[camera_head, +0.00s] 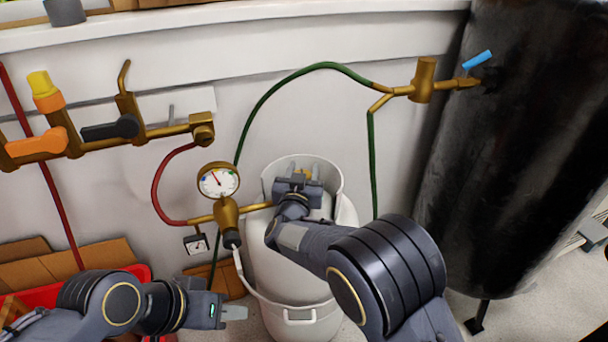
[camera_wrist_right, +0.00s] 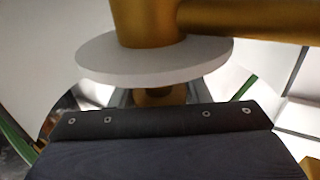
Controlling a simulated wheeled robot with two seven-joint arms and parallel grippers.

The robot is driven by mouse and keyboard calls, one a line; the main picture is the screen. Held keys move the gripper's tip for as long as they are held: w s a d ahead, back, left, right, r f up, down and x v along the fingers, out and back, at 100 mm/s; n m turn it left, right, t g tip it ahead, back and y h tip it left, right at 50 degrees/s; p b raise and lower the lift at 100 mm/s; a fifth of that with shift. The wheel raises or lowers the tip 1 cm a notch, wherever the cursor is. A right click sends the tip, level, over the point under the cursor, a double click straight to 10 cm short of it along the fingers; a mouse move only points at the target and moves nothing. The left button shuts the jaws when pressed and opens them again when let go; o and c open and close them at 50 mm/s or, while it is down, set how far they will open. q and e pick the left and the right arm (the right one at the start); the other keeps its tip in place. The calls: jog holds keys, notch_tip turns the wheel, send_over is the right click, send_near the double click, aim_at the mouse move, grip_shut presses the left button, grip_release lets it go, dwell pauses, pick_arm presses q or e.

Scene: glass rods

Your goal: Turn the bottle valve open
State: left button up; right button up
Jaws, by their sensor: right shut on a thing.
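The white gas bottle (camera_head: 290,270) stands upright against the wall, with a raised collar around its top. My right gripper (camera_head: 303,172) reaches over the bottle top inside the collar, shut on the bottle valve. In the right wrist view a pale disc (camera_wrist_right: 150,62) sits against a brass valve body (camera_wrist_right: 148,22). A smaller brass part shows between my fingers (camera_wrist_right: 155,97). My gripper hides most of the valve in the head view. My left gripper (camera_head: 236,313) is low at the left, in front of the bottle and holding nothing visible; its finger gap is unclear.
A brass regulator with a gauge (camera_head: 218,181) stands left of the bottle. A black tank (camera_head: 500,150) stands at the right. A brass manifold (camera_head: 75,140) lines the left wall.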

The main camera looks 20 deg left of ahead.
jog(key=n+g+y+b, duration=0.1)
jog(key=n+y+b, duration=0.1)
jog(key=y+b, duration=0.1)
jog(key=n+g+y+b, duration=0.1)
jog(key=n+y+b, duration=0.1)
jog(key=b, duration=0.1)
jog(key=n+g+y+b, duration=0.1)
jog(key=y+b, duration=0.2)
jog(key=b, duration=0.1)
jog(key=shift+a+f+n+y, duration=0.25)
jog(key=shift+f+n+y, duration=0.05)
jog(key=shift+f+n, duration=0.1)
jog(key=shift+s+r+n+g+y+b, duration=0.15)
jog(key=shift+n+g+y+b, duration=0.15)
jog(key=shift+g+b, duration=0.15)
jog(key=shift+a+r+n+g+y, duration=0.2)
jog(key=shift+n+g+y, duration=0.45)
jog(key=shift+y, duration=0.25)
jog(key=shift+s+a+r+n+g+y, duration=0.1)
jog(key=shift+s+a+n+g+y, duration=0.1)
jog(key=shift+n+g+y, duration=0.6)
jog(key=shift+g, duration=0.3)
jog(key=o, duration=1)
jog(key=shift+s, duration=0.1)
jog(key=p+v, duration=0.2)
jog(key=v, duration=0.5)
jog(key=shift+s+d, duration=0.25)
jog(key=shift+d, duration=0.05)
